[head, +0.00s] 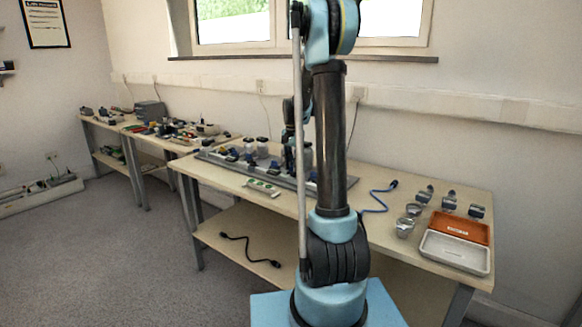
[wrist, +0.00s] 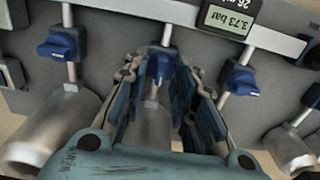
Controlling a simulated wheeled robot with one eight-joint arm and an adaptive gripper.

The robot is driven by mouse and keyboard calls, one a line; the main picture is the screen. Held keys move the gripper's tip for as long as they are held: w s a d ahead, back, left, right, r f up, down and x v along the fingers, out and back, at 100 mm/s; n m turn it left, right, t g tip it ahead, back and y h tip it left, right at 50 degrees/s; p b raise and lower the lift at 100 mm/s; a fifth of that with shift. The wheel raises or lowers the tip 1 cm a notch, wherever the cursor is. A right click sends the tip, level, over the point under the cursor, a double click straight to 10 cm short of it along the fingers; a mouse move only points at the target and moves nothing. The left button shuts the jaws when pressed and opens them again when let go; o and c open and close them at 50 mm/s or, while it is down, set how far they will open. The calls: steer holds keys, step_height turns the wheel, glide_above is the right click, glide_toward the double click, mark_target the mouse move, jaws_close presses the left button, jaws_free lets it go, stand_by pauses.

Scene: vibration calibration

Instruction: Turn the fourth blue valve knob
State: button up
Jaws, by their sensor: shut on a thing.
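In the wrist view several blue valve knobs sit in a row on a grey panel (wrist: 110,25). My gripper (wrist: 160,80) is shut on the middle blue valve knob (wrist: 161,66), with one finger on each side of it. Another blue knob (wrist: 58,46) is to the left and one (wrist: 240,81) to the right, both clear of the fingers. In the head view the panel (head: 222,160) stands on the workbench, and my arm hides the gripper and part of the panel. I cannot tell the knob's number in the row.
A digital gauge (wrist: 229,18) reads 3.73 bar above the knobs. Metal cylinders (wrist: 55,128) stand close below them. On the workbench (head: 400,185), a blue cable (head: 374,203), several metal parts, an orange tray (head: 459,227) and a grey tray (head: 455,252) lie to the right.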

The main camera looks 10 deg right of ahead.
steer(key=shift+a, duration=0.1)
steer(key=o, duration=1)
step_height(320, 180, up, 12)
steer(key=shift+f, duration=0.1)
stand_by(0.4)
